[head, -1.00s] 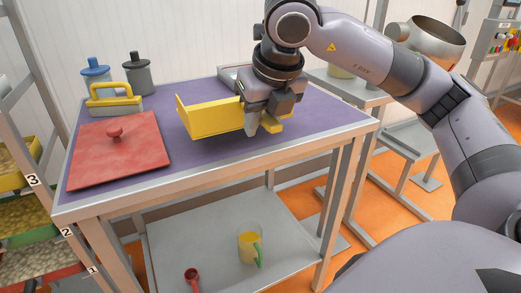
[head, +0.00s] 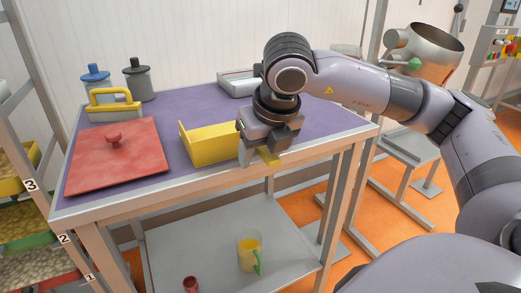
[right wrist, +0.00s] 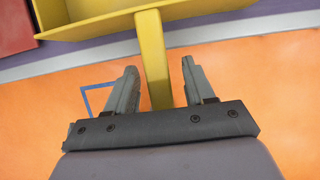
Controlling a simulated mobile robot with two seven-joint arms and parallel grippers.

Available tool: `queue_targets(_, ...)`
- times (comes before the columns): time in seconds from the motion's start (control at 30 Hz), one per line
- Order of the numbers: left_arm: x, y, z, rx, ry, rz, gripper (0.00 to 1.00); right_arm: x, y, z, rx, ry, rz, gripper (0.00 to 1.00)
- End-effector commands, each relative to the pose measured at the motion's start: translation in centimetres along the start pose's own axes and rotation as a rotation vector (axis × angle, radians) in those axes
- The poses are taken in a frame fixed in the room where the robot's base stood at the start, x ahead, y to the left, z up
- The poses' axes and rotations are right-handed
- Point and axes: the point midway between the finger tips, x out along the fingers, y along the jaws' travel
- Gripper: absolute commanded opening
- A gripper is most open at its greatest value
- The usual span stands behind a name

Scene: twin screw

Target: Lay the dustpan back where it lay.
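The yellow dustpan (head: 212,146) is on the purple-topped table, near its front edge, and seems to rest on the surface. Its handle (right wrist: 154,60) extends toward the viewer, past the table edge and over the orange floor in the right wrist view. My right gripper (head: 262,158) is at the handle. In the right wrist view its two fingers (right wrist: 160,72) stand on either side of the handle, with a visible gap on both sides, so it is open around the handle. My left gripper is not in view.
A red board (head: 115,160) with a knob lies left of the dustpan. Behind it are a yellow-handled tool (head: 115,104), a blue-lidded jar (head: 96,80) and a grey jar (head: 138,80). A grey tray (head: 238,84) stands at the back. Mat behind the dustpan is clear.

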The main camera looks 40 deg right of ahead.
Motion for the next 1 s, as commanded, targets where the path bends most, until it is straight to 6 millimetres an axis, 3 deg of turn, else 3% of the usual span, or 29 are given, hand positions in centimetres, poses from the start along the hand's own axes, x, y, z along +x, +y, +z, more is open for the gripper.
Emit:
queue_targets(0.23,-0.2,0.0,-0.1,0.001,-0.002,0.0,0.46,-1.8,0.1,0.1,0.0,-0.004,0.003,0.53)
queue_targets(0.5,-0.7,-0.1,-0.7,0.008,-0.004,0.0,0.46,-7.6,0.1,0.2,-0.001,-0.007,0.004,0.53)
queue_targets(0.7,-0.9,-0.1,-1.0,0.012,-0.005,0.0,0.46,-10.8,0.1,0.1,-0.002,-0.004,0.002,0.53)
queue_targets(1.0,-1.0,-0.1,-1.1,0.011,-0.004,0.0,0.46,-12.1,0.0,0.0,-0.001,-0.001,0.001,0.53)
